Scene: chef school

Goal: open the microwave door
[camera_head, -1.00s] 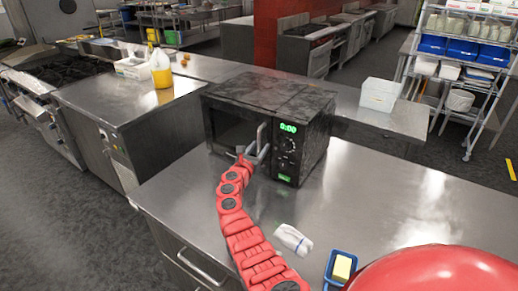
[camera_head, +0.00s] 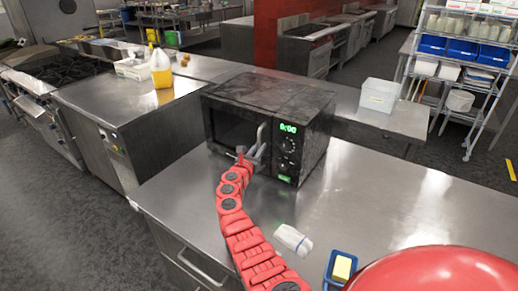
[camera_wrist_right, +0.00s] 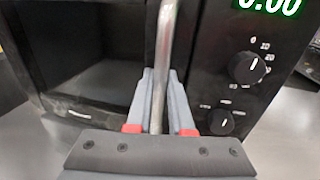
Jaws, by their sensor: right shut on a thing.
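The black microwave (camera_head: 265,98) stands on the steel counter, its door (camera_head: 233,130) facing me and its green display lit. The door looks shut. My right gripper (camera_head: 253,156), on the red arm, is at the lower part of the metal door handle (camera_head: 261,137). In the right wrist view, the gripper (camera_wrist_right: 160,100) has one finger on each side of the handle (camera_wrist_right: 165,50) and is shut on it. The dark window (camera_wrist_right: 80,45) is left of the handle and the knobs (camera_wrist_right: 247,68) are right of it. My left gripper is not in view.
On the steel counter (camera_head: 375,185), a white packet (camera_head: 293,240) and a blue tray with a yellow block (camera_head: 342,268) lie in front of the microwave. The counter right of the microwave is clear.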

